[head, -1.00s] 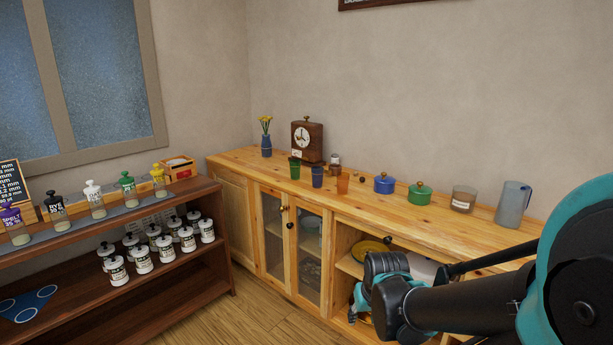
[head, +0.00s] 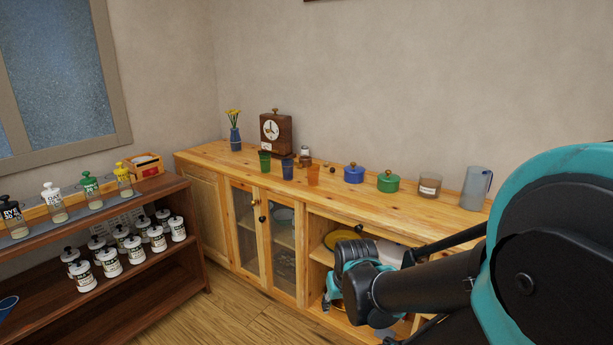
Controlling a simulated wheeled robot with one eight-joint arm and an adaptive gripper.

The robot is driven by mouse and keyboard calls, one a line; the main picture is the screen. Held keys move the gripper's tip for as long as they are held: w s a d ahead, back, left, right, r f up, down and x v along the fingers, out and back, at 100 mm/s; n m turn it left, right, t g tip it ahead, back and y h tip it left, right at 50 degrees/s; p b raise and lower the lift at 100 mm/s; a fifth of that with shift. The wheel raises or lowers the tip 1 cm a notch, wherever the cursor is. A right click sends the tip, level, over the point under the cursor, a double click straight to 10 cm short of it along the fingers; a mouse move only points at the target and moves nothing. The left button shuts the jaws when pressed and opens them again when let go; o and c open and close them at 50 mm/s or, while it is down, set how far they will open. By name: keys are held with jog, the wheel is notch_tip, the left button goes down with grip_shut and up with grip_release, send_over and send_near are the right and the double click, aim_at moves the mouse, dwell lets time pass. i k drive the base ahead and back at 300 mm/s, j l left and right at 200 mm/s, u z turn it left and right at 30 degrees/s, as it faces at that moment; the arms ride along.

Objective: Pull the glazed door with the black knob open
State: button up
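The low wooden cabinet has two closed glazed doors side by side. The right glazed door (head: 282,262) has a black knob (head: 262,219) near its upper left edge. The left glazed door (head: 246,238) has a smaller, browner-looking knob (head: 254,202) near its upper right edge. Dishes show dimly behind the glass. My gripper (head: 333,288) is to the right of the doors, in front of the open shelf section, apart from the knobs.
The cabinet top (head: 230,160) bears a clock (head: 276,133), cups, a blue pot (head: 354,174), a green pot (head: 388,182) and a pitcher (head: 475,188). A dark shelf unit (head: 150,262) with jars stands at left. Wooden floor (head: 235,305) shows between them.

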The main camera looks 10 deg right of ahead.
aim_at(266, 195)
jog(key=i+l+u, duration=0.15)
jog(key=i+u, duration=0.15)
jog(key=i, duration=0.85)
